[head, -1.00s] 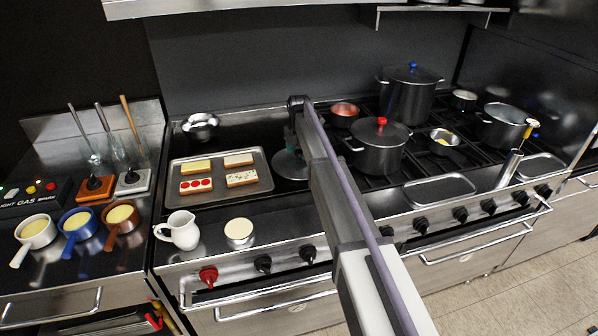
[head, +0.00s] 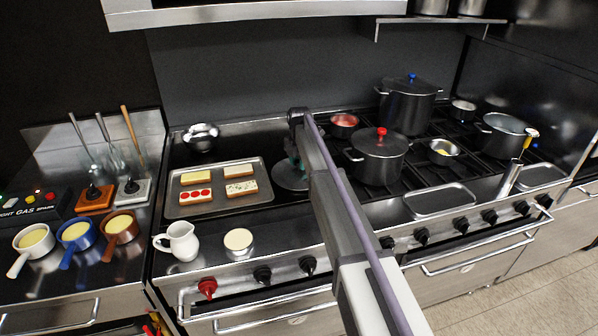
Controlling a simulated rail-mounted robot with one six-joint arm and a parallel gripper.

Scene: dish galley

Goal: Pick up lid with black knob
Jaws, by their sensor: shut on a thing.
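A round grey metal lid (head: 289,178) shows on the flat steel top, between the sandwich tray and the pot with the red knob. My gripper (head: 293,158) is over it, pointing down and shut on it. The jaws and my arm hide the knob, so its colour does not show, and part of the lid's right side is covered. I cannot tell whether the lid rests on the surface or is just off it.
A tray (head: 175,210) of sandwiches lies to the left. A dark pot with a red knob (head: 379,160) stands close on the right, with a taller blue-knobbed pot (head: 407,105) behind. A white jug (head: 179,241) and a cream-topped round tin (head: 238,242) are in front.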

